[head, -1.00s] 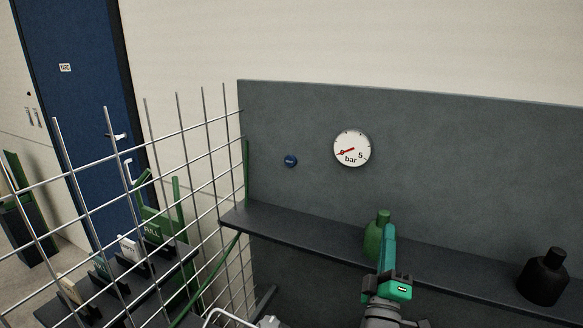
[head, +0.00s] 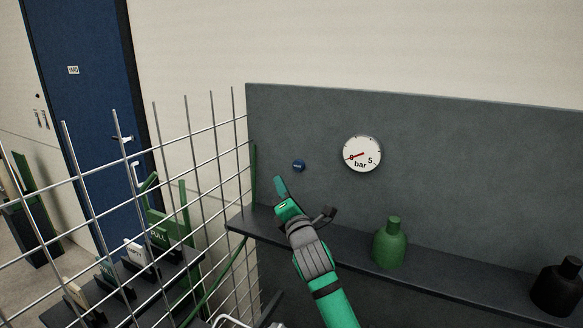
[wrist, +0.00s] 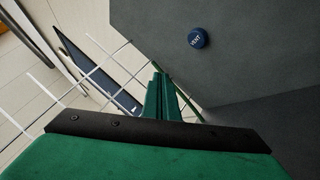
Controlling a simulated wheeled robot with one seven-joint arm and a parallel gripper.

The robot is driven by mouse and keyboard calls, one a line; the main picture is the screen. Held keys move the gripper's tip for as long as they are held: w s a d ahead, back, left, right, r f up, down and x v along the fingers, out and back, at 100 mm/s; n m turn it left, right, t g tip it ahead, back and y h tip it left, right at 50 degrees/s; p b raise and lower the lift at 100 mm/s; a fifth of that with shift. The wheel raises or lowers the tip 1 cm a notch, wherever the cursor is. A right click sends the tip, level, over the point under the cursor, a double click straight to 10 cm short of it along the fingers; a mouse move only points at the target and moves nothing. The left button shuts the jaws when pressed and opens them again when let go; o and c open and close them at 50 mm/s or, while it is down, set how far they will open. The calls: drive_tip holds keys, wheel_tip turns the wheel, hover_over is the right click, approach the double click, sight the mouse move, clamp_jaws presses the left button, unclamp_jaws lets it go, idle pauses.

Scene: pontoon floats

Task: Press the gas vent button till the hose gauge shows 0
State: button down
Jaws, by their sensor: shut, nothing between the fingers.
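The blue round vent button (head: 299,166) is on the dark grey panel (head: 450,140); in the wrist view (wrist: 197,38) its white lettering reads VENT. The white gauge (head: 362,154) hangs to its right, marked bar and 5. Its red needle points left and slightly down, over or close to the 0 mark; the exact reading is too small to tell. My gripper (head: 280,185) is shut and empty, with its tips just below and left of the button in the head view. In the wrist view the fingertips (wrist: 160,84) are apart from the button, which is up and right.
A wire mesh fence (head: 190,190) stands left of the panel. A dark shelf (head: 350,245) runs below the button, carrying a green bottle (head: 390,245) and a black bottle (head: 558,287). Labelled blocks sit behind the mesh. The panel around the gauge is clear.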

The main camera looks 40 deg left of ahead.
drive_tip(key=shift+w, duration=0.1)
approach(293, 164)
drive_tip(key=shift+w+a+r, duration=0.15)
drive_tip(key=shift+a+r, duration=0.05)
drive_tip(key=shift+a, duration=0.55)
drive_tip(key=shift+w+a+r, duration=0.15)
drive_tip(key=shift+a+r, duration=0.1)
drive_tip(key=shift+a, duration=0.45)
drive_tip(key=shift+w+a+r, duration=0.15)
drive_tip(key=shift+a+r, duration=0.05)
drive_tip(key=shift+a, duration=0.55)
drive_tip(key=shift+w, duration=0.15)
idle(0.6)
drive_tip(key=shift+w+a, duration=0.15)
drive_tip(key=shift+w, duration=0.1)
drive_tip(key=shift+w+a, duration=0.1)
drive_tip(key=shift+w, duration=0.3)
idle(0.8)
idle(0.3)
drive_tip(key=shift+s+d, duration=0.25)
drive_tip(key=shift+s, duration=0.5)
